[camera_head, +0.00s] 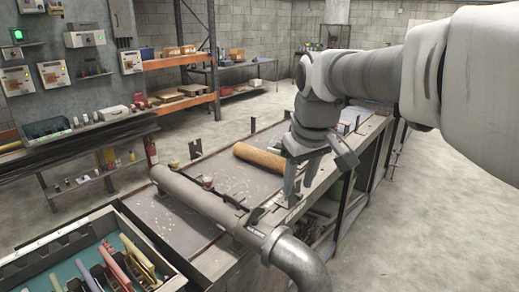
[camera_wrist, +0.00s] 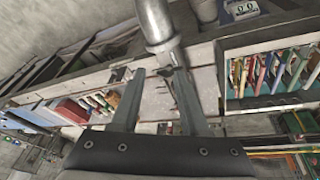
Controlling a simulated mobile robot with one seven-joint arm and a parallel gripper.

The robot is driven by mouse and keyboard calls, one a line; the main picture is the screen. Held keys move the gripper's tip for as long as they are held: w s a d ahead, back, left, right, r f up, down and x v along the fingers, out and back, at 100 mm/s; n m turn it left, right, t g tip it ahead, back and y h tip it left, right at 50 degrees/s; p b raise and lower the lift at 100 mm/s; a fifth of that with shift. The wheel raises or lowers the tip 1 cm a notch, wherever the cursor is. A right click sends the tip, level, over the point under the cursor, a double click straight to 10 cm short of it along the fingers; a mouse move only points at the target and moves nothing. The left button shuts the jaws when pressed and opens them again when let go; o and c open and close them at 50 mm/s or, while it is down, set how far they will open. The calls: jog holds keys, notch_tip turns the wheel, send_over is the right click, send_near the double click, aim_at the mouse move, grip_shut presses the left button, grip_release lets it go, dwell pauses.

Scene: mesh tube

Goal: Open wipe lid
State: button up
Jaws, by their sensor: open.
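I cannot make out a wipe container or its lid in either view. My gripper (camera_head: 300,188) points down over the right edge of the long workbench (camera_head: 178,218). Its two fingers are apart, with no object seen held between them. In the wrist view my gripper (camera_wrist: 160,76) is also open. A grey metal pipe (camera_wrist: 152,20) shows just beyond the fingertips there. In the head view the grey pipe (camera_head: 195,195) lies across the bench, left of my gripper, and ends in an elbow at the front.
An orange-brown roll (camera_head: 260,157) lies on the bench behind the pipe. A tray of coloured-handled tools (camera_head: 48,245) is at the front left. Wall shelves with boxes (camera_head: 88,130) stand at the left. The floor at the right (camera_head: 430,220) is clear.

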jog(key=w+a+f+n+g+y+p, duration=0.15)
jog(key=w+a, duration=0.25)
jog(key=w, duration=0.6)
jog(key=w+a+f+n+g+y+p, duration=0.1)
jog(key=w+a+f+n+y+p, duration=0.2)
jog(key=w, duration=0.7)
jog(key=x, duration=0.5)
jog(key=p+x, duration=0.1)
jog(key=x, duration=0.5)
jog(key=p+x, duration=0.1)
jog(key=x, duration=0.4)
jog(key=shift+w+a+f, duration=0.15)
jog(key=shift+w+a, duration=0.05)
jog(key=shift+a, duration=0.3)
jog(key=shift+c, duration=0.2)
grip_shut()
